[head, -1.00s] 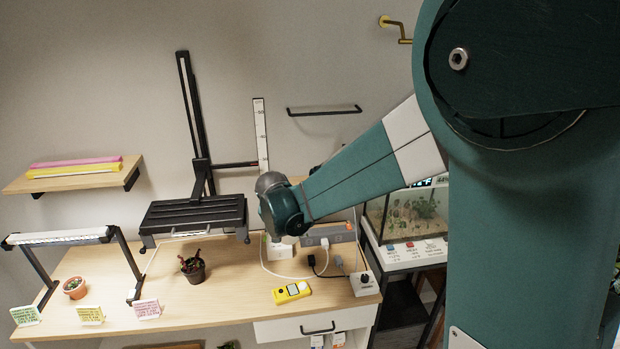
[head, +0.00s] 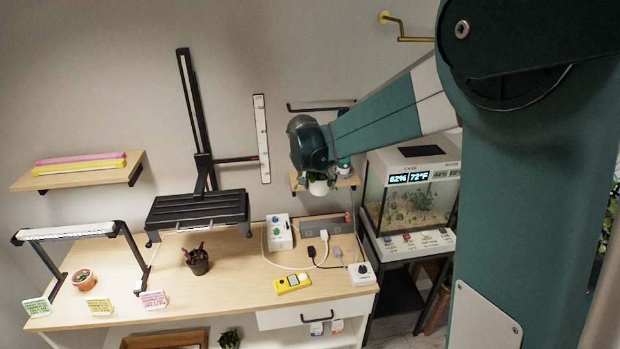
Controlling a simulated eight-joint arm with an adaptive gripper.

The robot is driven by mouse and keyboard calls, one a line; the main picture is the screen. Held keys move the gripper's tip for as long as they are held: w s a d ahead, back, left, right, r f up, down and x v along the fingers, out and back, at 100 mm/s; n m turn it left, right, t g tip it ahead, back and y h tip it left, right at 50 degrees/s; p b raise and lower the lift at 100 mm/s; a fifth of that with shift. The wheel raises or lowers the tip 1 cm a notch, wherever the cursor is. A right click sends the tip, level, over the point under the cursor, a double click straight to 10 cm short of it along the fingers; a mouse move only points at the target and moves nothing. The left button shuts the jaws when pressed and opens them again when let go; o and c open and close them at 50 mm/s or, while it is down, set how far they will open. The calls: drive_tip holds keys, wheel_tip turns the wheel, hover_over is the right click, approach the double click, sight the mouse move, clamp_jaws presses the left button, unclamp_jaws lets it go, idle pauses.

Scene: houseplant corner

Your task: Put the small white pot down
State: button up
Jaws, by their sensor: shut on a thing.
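The small white pot (head: 319,188) shows with some green leaves, just below my gripper (head: 318,174). My gripper is shut on it; the fingers are largely hidden by my wrist and the leaves. The pot looks upright. It appears in front of, or at, the left part of a small wooden wall shelf (head: 347,182); I cannot tell whether its base touches the shelf.
A fish-tank-like glass case (head: 420,195) with a lit display stands right of the shelf. Below, the wooden table (head: 225,275) holds a dark pot with a reddish plant (head: 196,262), a white box with knobs (head: 279,233) and a yellow meter (head: 292,283). A black stand (head: 200,208) is left.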

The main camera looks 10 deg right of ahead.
drive_tip(key=shift+w, duration=0.15)
drive_tip(key=shift+w+f+p, duration=0.3)
drive_tip(key=shift+w+f, duration=0.2)
drive_tip(key=shift+w, duration=2.7)
drive_tip(key=shift+w+f+p, duration=0.3)
drive_tip(key=shift+w+f, duration=0.25)
drive_tip(key=shift+w, duration=2.7)
drive_tip(key=shift+w+f+p, duration=0.3)
drive_tip(key=shift+w+f, duration=0.2)
drive_tip(key=shift+w, duration=2.7)
drive_tip(key=shift+f, duration=0.1)
wheel_tip(320, 180, down, 2)
drive_tip(key=shift+f, duration=0.25)
drive_tip(key=shift+w+f, duration=0.2)
drive_tip(key=shift+f, duration=0.4)
drive_tip(key=shift+f, duration=0.2)
drive_tip(key=o, duration=1.1)
drive_tip(key=shift+c, duration=0.2)
